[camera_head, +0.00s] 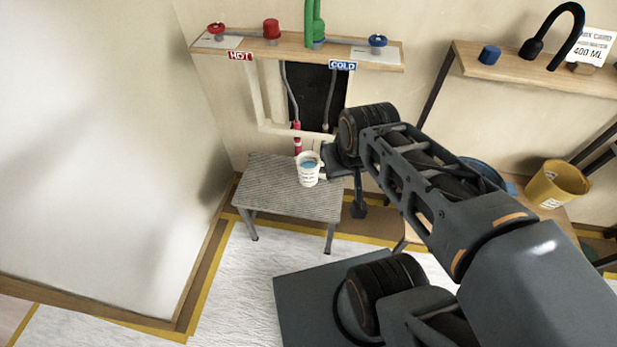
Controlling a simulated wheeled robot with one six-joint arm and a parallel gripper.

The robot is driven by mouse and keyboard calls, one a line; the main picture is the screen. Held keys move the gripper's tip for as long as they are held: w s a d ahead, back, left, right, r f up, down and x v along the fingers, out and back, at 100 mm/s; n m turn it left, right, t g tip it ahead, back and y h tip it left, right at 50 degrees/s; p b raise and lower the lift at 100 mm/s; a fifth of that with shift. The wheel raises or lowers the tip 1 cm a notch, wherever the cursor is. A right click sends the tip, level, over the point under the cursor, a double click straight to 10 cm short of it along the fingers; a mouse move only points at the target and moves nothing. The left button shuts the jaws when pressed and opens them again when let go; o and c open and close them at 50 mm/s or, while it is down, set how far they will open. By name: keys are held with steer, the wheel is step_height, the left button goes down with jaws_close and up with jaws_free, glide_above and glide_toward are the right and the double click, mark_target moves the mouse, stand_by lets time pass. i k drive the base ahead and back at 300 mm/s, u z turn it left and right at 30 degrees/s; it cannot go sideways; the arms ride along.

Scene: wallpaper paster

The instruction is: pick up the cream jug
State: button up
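The cream jug (308,176) stands upright on a small grey ridged table (268,187). It is pale, has marks on its side, and something blue shows inside its open top. My gripper (337,167) is just right of the jug, at the end of my dark arm, which reaches in from the lower right. The gripper is dark and seen small and partly from behind. Its fingertips are not clear, so I cannot tell whether they touch the jug or how far apart they are.
A wooden shelf (285,45) with red and blue knobs and HOT and COLD labels is above the table. Pipes run down behind the jug. A right shelf (500,68) holds a black spout. A yellow bucket (556,185) stands at right. A pale panel (95,150) fills the left.

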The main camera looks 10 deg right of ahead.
mark_target(308, 163)
steer(key=u, duration=1.35)
steer(key=i, duration=1.35)
steer(key=z, duration=2.05)
